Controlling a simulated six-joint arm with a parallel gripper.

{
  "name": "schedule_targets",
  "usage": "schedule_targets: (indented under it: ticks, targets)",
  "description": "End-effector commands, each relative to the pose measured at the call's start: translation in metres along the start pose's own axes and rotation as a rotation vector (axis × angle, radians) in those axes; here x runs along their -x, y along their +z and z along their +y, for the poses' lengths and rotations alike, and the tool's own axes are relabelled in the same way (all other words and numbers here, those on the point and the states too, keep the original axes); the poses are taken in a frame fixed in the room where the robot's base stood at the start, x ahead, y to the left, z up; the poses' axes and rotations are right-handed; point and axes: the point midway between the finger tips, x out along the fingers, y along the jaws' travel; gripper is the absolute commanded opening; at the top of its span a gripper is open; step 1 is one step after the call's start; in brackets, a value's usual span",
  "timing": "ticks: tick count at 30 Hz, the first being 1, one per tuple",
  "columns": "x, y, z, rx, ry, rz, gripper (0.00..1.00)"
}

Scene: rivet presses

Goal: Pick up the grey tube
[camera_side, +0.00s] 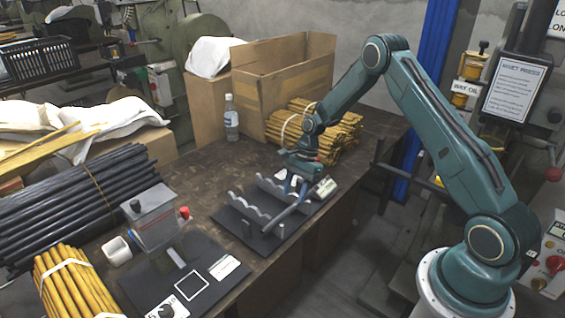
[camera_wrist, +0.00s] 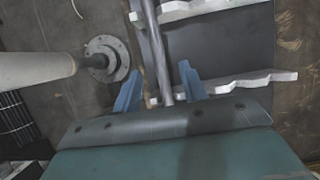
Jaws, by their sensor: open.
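The grey tube (camera_side: 287,215) lies across the right end of a rack with two wavy grey rails (camera_side: 250,207) on a dark base plate. In the wrist view the tube (camera_wrist: 155,45) runs from the top edge down between my two blue fingers. My gripper (camera_side: 293,184) is low over the rack at the tube's far end. In the wrist view my gripper (camera_wrist: 160,78) is open, with one finger on each side of the tube and gaps showing. The tube's near end in the wrist view is hidden by the gripper body.
A small grey press (camera_side: 155,215) stands left of the rack on a dark plate with a white square outline (camera_side: 193,287). Bundles of dark rods (camera_side: 80,195) and yellow rods (camera_side: 75,280) lie at left. A bottle (camera_side: 231,118) and cardboard box (camera_side: 285,70) stand behind.

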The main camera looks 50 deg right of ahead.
Motion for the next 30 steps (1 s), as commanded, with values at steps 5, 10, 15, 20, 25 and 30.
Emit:
schedule_targets:
  ticks: [5,10,15,20,25,30]
  targets:
    - [-0.022,0.001,0.002,-0.001,0.004,0.000,0.43]
    - [-0.037,0.001,0.001,0.000,0.002,0.000,0.43]
    - [-0.041,0.001,0.001,0.000,0.000,0.001,0.43]
    - [-0.041,0.001,0.001,0.000,0.000,0.001,0.43]
    - [-0.040,0.001,0.001,0.000,0.000,0.001,0.43]
    - [-0.040,0.001,0.001,0.000,0.000,0.001,0.25]
